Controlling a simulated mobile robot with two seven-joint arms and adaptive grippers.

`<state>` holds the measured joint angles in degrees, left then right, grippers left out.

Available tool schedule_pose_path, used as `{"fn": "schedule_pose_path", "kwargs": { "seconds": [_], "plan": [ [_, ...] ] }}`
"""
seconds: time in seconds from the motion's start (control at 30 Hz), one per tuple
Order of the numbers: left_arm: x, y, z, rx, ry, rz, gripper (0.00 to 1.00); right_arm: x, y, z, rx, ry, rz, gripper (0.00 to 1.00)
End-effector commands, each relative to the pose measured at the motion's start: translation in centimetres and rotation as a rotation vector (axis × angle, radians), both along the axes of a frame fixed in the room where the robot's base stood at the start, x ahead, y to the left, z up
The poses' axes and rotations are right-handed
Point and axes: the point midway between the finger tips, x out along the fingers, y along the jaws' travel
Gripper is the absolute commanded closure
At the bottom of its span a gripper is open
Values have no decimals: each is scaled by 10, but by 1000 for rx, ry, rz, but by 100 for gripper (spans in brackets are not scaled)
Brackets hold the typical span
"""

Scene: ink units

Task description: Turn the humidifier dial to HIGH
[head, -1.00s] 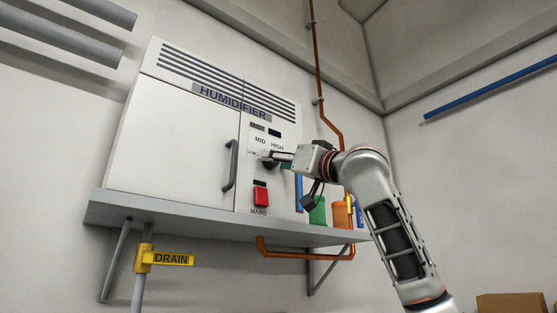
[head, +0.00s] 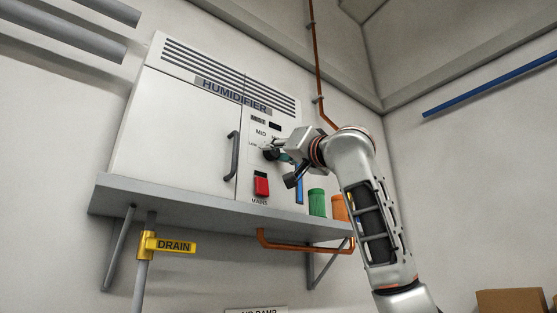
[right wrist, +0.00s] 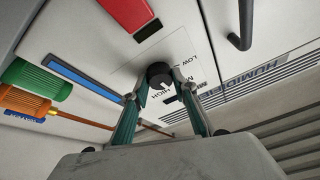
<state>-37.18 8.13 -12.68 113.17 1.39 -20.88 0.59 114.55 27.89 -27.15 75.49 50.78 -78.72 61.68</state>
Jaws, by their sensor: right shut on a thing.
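The white humidifier (head: 180,130) sits on a wall shelf, with a small black dial (head: 270,154) on its control panel. My right gripper (head: 275,152) is shut on the dial, reaching in from the right. In the right wrist view the dial (right wrist: 158,73) lies between the two fingertips of my right gripper (right wrist: 162,84). LOW, part of MID and HIGH are printed around it. A pale mark shows at the dial's edge on the HIGH side; the exact pointer direction is hard to tell. In the head view the gripper covers the HIGH label. My left gripper is not in view.
A red MAINS switch (head: 262,187) is just below the dial, and a door handle (head: 233,156) is to its left. A yellow DRAIN valve (head: 165,245) hangs below.

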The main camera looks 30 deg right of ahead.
Motion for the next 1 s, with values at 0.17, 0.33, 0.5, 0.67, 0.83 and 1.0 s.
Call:
{"fn": "schedule_pose_path", "kwargs": {
  "seconds": [0.17,0.33,0.5,0.67,0.83,1.0],
  "plan": [
    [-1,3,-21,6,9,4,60,1,5,-3,163,15,5,94],
    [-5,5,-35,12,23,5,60,1,6,-1,304,28,5,94],
    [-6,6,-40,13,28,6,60,1,7,0,418,37,4,94],
    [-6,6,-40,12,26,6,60,1,6,1,495,42,2,94],
    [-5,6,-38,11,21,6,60,1,6,1,543,46,0,94],
    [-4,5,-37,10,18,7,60,0,6,2,564,46,0,94]
  ]
}}
